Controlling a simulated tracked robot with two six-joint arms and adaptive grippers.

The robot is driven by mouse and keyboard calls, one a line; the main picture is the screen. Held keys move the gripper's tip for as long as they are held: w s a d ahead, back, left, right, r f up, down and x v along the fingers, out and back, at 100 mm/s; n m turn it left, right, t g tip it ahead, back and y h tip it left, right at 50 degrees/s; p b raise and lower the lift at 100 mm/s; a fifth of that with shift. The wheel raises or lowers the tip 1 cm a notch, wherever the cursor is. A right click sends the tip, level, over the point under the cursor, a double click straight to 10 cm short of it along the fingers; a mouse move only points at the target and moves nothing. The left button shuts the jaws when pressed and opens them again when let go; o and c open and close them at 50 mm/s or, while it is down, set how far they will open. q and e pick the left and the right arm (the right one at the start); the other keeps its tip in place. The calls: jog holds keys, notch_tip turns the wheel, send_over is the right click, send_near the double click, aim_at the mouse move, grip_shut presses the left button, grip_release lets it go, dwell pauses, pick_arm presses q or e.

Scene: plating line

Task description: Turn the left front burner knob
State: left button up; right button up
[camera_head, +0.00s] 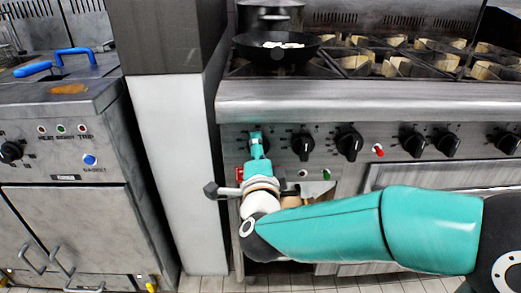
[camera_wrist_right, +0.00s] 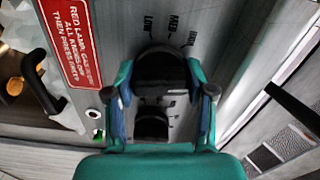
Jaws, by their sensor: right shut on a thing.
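The left front burner knob (camera_wrist_right: 160,73) is black and round, on the steel front panel of the stove (camera_head: 300,100). In the head view it is largely hidden behind my right gripper (camera_head: 256,147). In the right wrist view the knob sits between the two teal and blue fingers of my right gripper (camera_wrist_right: 160,92), which is shut on it. Printed marks, including LOW and MED, show around the knob. My left gripper is not in view.
More black knobs (camera_head: 349,144) and a red switch (camera_head: 378,150) line the panel to the right. A black pan (camera_head: 270,51) with pale pieces stands on the burners above. A fryer (camera_head: 60,215) stands at the left, beyond a pale side panel (camera_head: 180,160).

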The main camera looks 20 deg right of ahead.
jog(key=n+p, duration=0.1)
jog(key=n, duration=0.3)
jog(key=shift+f, duration=0.15)
jog(key=shift+f+n+p, duration=0.1)
jog(key=shift+n+p, duration=0.55)
jog(key=shift+n, duration=0.85)
jog(key=o, duration=1.1)
jog(key=shift+o, duration=0.2)
jog(key=shift+s, duration=0.1)
